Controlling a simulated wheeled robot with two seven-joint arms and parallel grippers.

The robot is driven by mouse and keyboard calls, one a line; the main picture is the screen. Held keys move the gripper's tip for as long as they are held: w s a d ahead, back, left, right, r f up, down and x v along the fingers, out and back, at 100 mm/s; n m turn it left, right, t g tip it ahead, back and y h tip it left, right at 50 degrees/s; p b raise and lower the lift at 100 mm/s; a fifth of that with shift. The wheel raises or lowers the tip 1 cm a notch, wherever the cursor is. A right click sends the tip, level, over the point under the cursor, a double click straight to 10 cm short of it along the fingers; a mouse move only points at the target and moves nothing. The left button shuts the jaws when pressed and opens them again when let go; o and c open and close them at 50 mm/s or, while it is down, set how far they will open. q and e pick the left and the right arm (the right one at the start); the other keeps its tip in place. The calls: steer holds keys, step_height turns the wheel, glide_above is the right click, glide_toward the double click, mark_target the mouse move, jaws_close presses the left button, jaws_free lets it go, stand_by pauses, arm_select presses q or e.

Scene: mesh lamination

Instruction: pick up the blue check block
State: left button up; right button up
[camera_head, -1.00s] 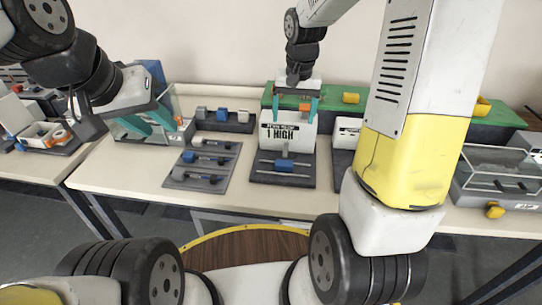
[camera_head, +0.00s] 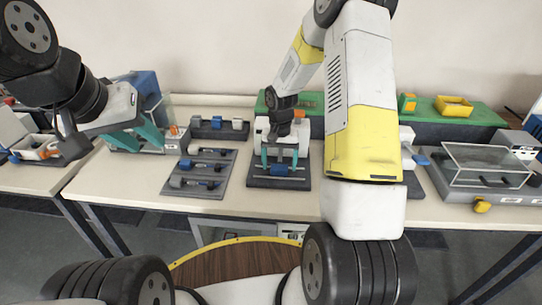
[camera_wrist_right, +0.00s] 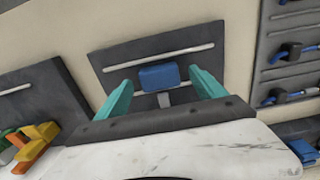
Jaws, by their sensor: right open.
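The blue check block (camera_wrist_right: 158,76) lies on a dark plate (camera_wrist_right: 105,62) with a pale rod, in the right wrist view. In the head view the block (camera_head: 278,171) sits below my right gripper (camera_head: 280,162). My right gripper is open, and its teal fingers (camera_wrist_right: 163,86) stand on either side of the block in the wrist view. Whether they touch it or are still above it I cannot tell. My left gripper (camera_head: 153,124) is at the left, over a clear-walled box, with its teal fingers apart and nothing seen between them.
A rack of dark rods (camera_head: 201,170) lies left of the plate. A small tray with blocks (camera_head: 218,127) is behind it. A glass-lidded box (camera_head: 489,166) stands at the right. A yellow open bin (camera_head: 454,106) sits on the green shelf.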

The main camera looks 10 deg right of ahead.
steer(key=shift+f, duration=0.35)
steer(key=c, duration=1.5)
